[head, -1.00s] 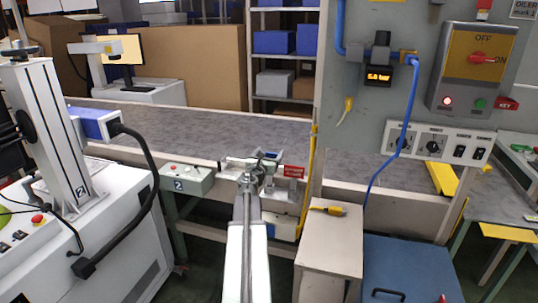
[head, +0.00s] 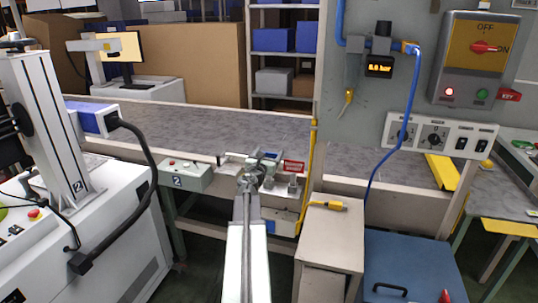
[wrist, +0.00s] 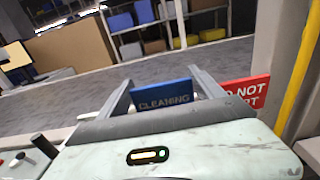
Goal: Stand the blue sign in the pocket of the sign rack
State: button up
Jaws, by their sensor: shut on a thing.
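The blue sign (wrist: 166,95), lettered "CLEANING", stands upright between the two grey fingers of my gripper (wrist: 158,84) in the wrist view. My gripper is shut on it. In the head view my gripper (head: 249,180) is at the near edge of the grey belt, and the blue sign is too small to make out clearly. A red sign (wrist: 248,92) stands just right of my fingers; it also shows in the head view (head: 293,167). I cannot clearly make out the rack's pocket; the gripper body hides the space below the sign.
A grey belt (head: 200,128) runs behind the gripper. A control box with buttons (head: 187,176) is at left. A yellow post (head: 311,165) stands close on the right. A cabinet (head: 331,235) with a yellow-handled tool (head: 326,206) is at front right.

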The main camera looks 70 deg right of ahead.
jog(key=shift+f+b, duration=0.8)
jog(key=shift+f, duration=0.1)
jog(key=o, duration=2)
jog(key=shift+c, duration=0.2)
jog(key=a, duration=0.7)
jog(key=shift+s+a, duration=0.25)
jog(key=shift+a, duration=0.15)
